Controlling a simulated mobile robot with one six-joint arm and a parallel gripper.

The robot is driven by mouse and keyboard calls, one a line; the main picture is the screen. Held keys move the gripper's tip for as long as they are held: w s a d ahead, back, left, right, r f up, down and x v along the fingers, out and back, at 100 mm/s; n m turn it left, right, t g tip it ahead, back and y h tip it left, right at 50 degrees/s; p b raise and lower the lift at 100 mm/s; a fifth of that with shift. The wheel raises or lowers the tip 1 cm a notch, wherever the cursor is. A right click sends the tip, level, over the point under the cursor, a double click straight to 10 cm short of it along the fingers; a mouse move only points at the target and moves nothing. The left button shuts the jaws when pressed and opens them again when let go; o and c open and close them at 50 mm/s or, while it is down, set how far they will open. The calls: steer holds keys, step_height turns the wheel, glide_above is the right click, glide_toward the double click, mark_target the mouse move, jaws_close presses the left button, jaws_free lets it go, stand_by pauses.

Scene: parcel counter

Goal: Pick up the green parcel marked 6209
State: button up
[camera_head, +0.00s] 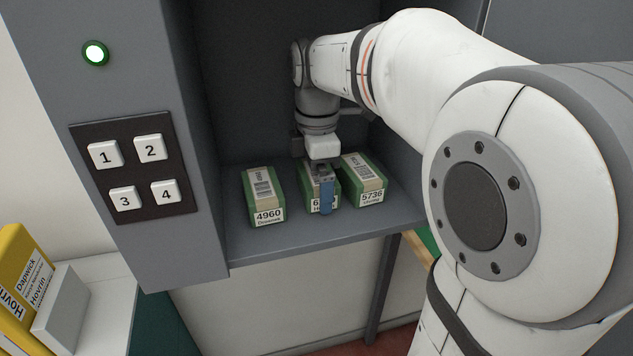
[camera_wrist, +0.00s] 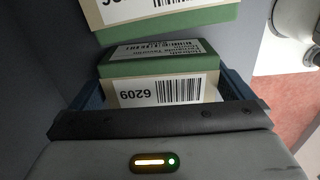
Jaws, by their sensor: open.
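The green parcel marked 6209 (camera_wrist: 207,67) shows in the wrist view with its white label upside down. In the head view the middle parcel (camera_head: 313,205) has a label starting with 6; the rest is hidden behind my gripper. My gripper (camera_head: 324,188) is at this middle parcel, pointing down from above. In the wrist view my gripper (camera_wrist: 163,90) is open, with a blue finger on each side of the 6209 parcel. I cannot tell whether the fingers touch it.
Green parcel 4960 (camera_head: 264,195) stands to the left, with a gap. Green parcel 5736 (camera_head: 365,182) stands close on the right. All are on the grey compartment floor (camera_head: 300,237), between side walls. A panel with buttons (camera_head: 127,166) and a green light (camera_head: 95,53) is at left.

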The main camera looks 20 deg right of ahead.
steer(key=c, duration=0.8)
steer(key=shift+r, duration=0.1)
